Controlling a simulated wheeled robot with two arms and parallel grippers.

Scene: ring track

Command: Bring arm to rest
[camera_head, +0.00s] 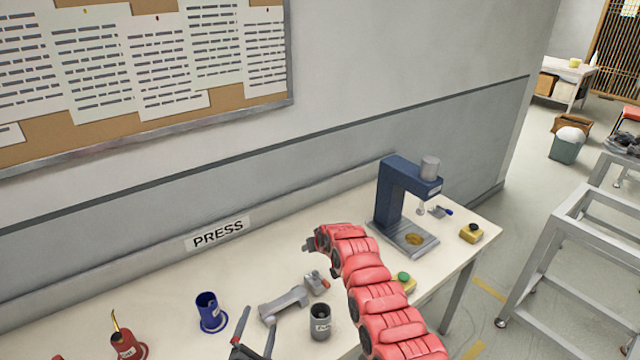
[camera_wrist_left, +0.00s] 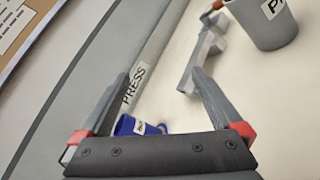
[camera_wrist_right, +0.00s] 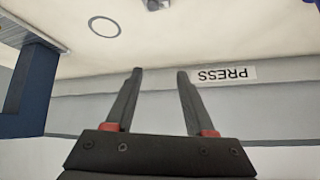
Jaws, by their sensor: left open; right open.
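My left gripper (camera_head: 259,322) shows at the bottom of the head view, open and empty, with its fingers over the pale bench. My right arm (camera_head: 375,290), in red segments, reaches up from the lower right of the head view over the bench. Its gripper is mostly hidden there behind the arm's end. In the right wrist view the right gripper (camera_wrist_right: 160,72) is open and empty, near the wall's PRESS sign (camera_wrist_right: 226,74).
A blue press (camera_head: 392,195) stands at the bench's right part, beside a yellow button box (camera_head: 471,233). A metal frame (camera_head: 570,240) stands right of the bench.

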